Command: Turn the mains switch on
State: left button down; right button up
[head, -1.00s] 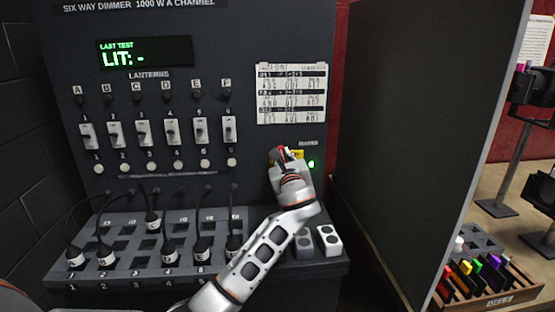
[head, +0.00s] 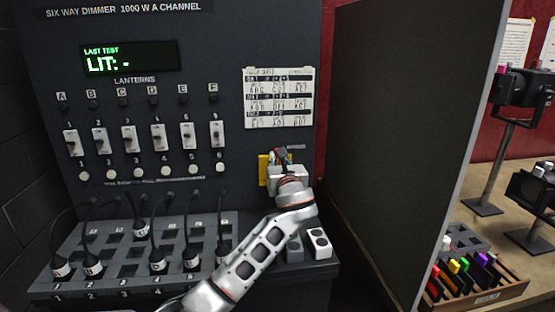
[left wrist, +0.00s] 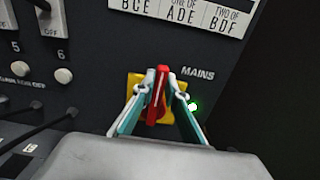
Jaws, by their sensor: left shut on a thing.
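The mains switch has a red handle (left wrist: 156,98) on a yellow plate (left wrist: 134,84), beside the word MAINS. In the left wrist view the handle stands nearly upright, leaning slightly right. My left gripper (left wrist: 158,90) is shut on it, one finger on each side. A green lamp (left wrist: 193,106) glows right of the plate. In the head view my left gripper (head: 283,158) is at the panel's right side. It hides most of the switch and the lamp; the yellow plate (head: 264,170) shows at its left. My right gripper is in neither view.
The dimmer panel (head: 220,60) has a row of faders and a display (head: 130,58) reading "LIT: -". Cables plug into the sloped patch board (head: 75,272) below. A dark partition (head: 400,120) stands close on the right. A tray of coloured gels (head: 478,290) lies beyond it.

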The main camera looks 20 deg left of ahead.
pick_arm(q)
jog(key=c, duration=2)
grip_release()
jog(key=shift+f, duration=0.1)
jog(key=shift+c, duration=0.2)
jog(key=v, duration=1.2)
